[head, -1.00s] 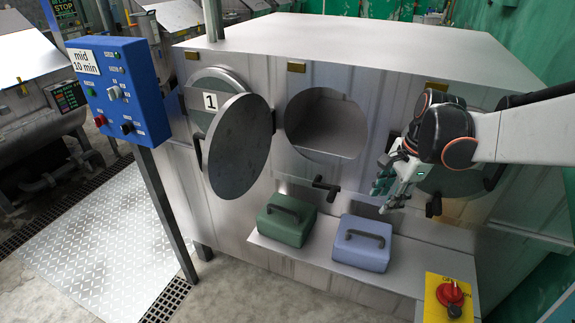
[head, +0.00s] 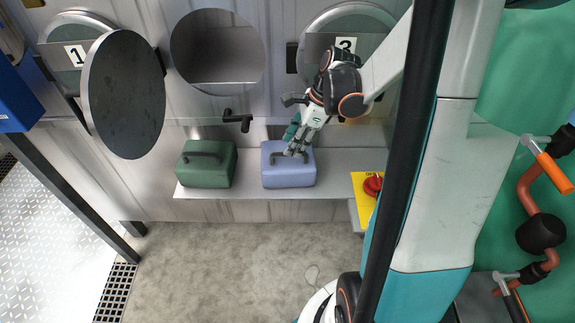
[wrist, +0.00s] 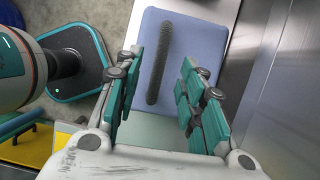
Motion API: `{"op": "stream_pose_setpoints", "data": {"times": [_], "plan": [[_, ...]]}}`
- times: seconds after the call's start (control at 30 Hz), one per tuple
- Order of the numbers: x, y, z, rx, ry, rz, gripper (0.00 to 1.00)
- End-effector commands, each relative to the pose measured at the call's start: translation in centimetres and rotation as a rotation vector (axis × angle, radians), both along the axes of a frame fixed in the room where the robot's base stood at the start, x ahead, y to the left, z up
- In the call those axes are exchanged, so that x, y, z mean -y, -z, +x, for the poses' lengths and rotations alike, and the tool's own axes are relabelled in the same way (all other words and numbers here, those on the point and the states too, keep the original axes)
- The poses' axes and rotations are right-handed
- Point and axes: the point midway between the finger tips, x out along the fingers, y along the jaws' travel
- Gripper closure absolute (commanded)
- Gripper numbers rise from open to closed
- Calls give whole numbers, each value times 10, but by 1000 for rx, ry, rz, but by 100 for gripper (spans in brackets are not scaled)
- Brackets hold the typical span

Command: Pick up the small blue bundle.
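The small blue bundle (head: 290,177) is a pale blue, rounded block with a dark handle on top. It sits on the metal shelf (head: 245,187) below the drum doors. In the wrist view the blue bundle (wrist: 202,40) lies past my fingertips, and its handle (wrist: 160,62) shows between them. My gripper (head: 296,146) is over the back part of the bundle in the head view. In the wrist view my gripper (wrist: 163,75) has its two teal-padded fingers spread apart with nothing held. Whether the fingertips reach down beside the handle cannot be told.
A green bundle (head: 207,172) with a dark handle sits on the shelf to the left. An open round door (head: 123,95) stands out at left. A black latch handle (head: 238,120) juts above the shelf. A yellow plate with a red knob (head: 372,186) is at right.

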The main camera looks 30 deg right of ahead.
Motion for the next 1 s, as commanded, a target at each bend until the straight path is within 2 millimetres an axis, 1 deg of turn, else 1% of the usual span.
{"op": "stream_pose_setpoints", "data": {"times": [0.17, 0.4, 0.47, 0.53, 0.7, 0.73, 0.77, 0.8, 0.87, 0.9, 1.0], "plan": [[-3, 10, 1, 0, 0, 0, 64], [-12, 43, 7, 1, -2, 0, 64], [-14, 49, 9, 1, -2, 0, 64], [-15, 51, 9, 0, -1, 0, 64], [-15, 50, 9, 0, 0, 0, 64], [-15, 50, 9, 0, 0, 0, 66], [-15, 50, 9, 0, 0, 0, 73], [-15, 50, 9, 0, 0, 0, 82], [-15, 50, 9, 0, 0, 0, 95], [-15, 50, 9, 0, 0, 0, 100], [-15, 50, 9, 0, 0, 0, 100]]}}
